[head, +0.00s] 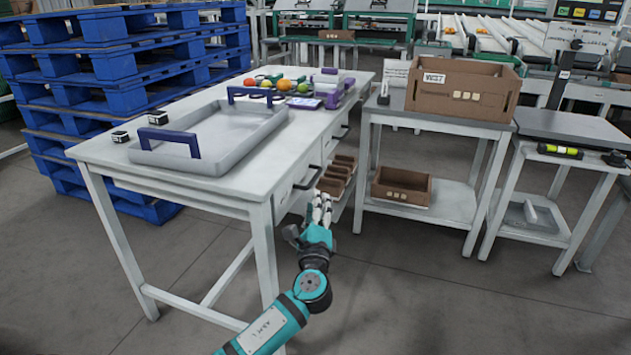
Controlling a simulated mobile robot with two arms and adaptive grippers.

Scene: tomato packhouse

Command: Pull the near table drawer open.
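The white table (215,190) stands at the left with drawers in its right side. The near drawer (284,196) has a dark bar handle (308,178) and looks shut, its front flush with the table side. A second dark handle (341,132) marks the far drawer. My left gripper (322,197) is just below and right of the near handle in the picture, its pale fingers pointing up and away. I see no clear contact with the handle. The fingers look close together, but their gap is hard to judge. My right gripper is out of view.
A grey tray (222,152) with blue handles, tomatoes and small boxes sit on the tabletop. Brown crates (337,178) stand beneath. A side table with a cardboard crate (464,90) stands close on the right. Blue pallets (110,60) are behind. The floor in front is clear.

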